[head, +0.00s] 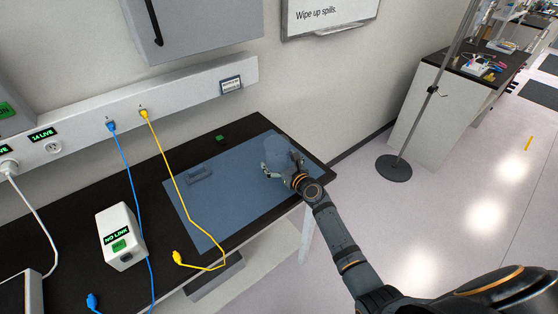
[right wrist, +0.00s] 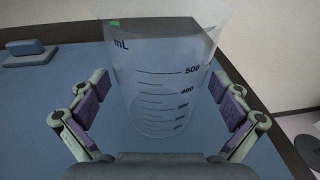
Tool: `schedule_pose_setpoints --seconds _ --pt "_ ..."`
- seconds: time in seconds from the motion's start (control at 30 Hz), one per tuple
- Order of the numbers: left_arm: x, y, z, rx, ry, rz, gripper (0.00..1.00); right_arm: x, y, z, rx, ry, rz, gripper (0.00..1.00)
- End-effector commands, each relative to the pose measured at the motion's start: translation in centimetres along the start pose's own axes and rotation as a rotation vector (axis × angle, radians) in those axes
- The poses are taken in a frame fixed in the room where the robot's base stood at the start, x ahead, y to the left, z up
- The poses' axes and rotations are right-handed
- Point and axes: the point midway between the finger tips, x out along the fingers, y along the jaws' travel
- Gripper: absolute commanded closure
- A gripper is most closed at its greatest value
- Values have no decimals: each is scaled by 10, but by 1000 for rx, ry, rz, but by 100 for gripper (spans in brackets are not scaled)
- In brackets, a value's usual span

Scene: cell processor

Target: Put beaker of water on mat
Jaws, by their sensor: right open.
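The clear beaker (right wrist: 160,85), with black mL marks, stands upright on the blue mat (right wrist: 65,110) in the right wrist view. In the head view the beaker (head: 278,150) is faint, near the right end of the mat (head: 225,195). My right gripper (right wrist: 160,105) is open, with one finger on each side of the beaker and a visible gap at both sides. In the head view my right gripper (head: 283,173) is at the beaker's near side. The water level is hard to make out. My left gripper is not in view.
A grey-blue block (head: 199,175) lies on the mat, with a small green item (head: 220,138) behind it. A yellow cable (head: 188,205) crosses the mat's left part. A white NO LINK box (head: 120,237) and a blue cable (head: 133,190) are at left. The black counter edge (head: 318,182) is close by.

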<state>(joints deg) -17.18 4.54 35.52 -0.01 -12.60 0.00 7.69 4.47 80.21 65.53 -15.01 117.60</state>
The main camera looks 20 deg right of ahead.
Motion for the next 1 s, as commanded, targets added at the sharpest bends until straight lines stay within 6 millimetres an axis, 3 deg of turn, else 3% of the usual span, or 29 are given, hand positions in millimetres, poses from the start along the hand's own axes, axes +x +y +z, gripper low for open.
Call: schedule_pose_setpoints --seconds 0.17,0.4,0.6,1.0 --pt "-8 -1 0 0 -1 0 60 -15 0 4 -3 3 -1 0" --pt "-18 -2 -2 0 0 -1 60 -75 0 4 -3 3 1 0" --pt "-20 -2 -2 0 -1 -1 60 -110 0 3 -2 2 0 0" --pt "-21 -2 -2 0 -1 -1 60 -121 0 4 0 0 0 0"
